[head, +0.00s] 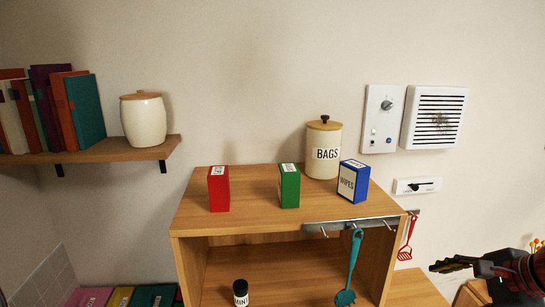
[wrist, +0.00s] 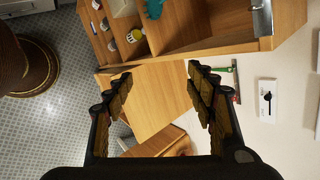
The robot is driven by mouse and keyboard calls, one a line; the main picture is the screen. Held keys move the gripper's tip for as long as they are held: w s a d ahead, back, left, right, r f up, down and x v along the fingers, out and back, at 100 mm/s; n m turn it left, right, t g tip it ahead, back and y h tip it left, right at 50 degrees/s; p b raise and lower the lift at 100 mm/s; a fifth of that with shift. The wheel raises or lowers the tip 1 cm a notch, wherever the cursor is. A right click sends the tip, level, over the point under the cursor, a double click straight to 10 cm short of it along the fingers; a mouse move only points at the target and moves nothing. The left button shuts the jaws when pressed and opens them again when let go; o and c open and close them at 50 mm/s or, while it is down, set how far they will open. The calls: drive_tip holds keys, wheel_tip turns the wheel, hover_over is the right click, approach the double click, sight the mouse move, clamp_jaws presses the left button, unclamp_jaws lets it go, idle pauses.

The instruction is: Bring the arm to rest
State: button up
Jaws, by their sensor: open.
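My gripper (head: 446,266) is at the lower right of the head view, to the right of the wooden cabinet (head: 240,230). In the wrist view my gripper (wrist: 160,76) shows two dark fingers with yellowish pads, wide apart. Nothing is between them. A wooden surface shows behind the gap in the wrist view. My gripper appears apart from everything around it.
On the cabinet top stand a red box (head: 218,190), a green box (head: 289,187), a blue box (head: 353,183) and a BAGS jar (head: 324,160). A teal utensil (head: 352,270) and a red one (head: 407,240) hang nearby. A wall shelf (head: 110,153) is at left.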

drive_tip(key=s+a+f+n+b, duration=0.3)
drive_tip(key=a+f+n+b, duration=0.3)
drive_tip(key=f, duration=0.3)
drive_tip(key=s+a+f+n+g+h+b, duration=0.1)
drive_tip(key=s+a+f+n+b, duration=0.3)
drive_tip(key=a+f+n+b, duration=0.2)
drive_tip(key=s+a+f+n+h+b, duration=0.1)
drive_tip(key=s+a+f+n+b, duration=0.2)
drive_tip(key=a+f+n+b, duration=0.4)
wheel_tip(320, 180, down, 6)
drive_tip(key=shift+s+a+n+g, duration=0.35)
drive_tip(key=shift+a+n+g, duration=0.05)
drive_tip(key=shift+a, duration=0.85)
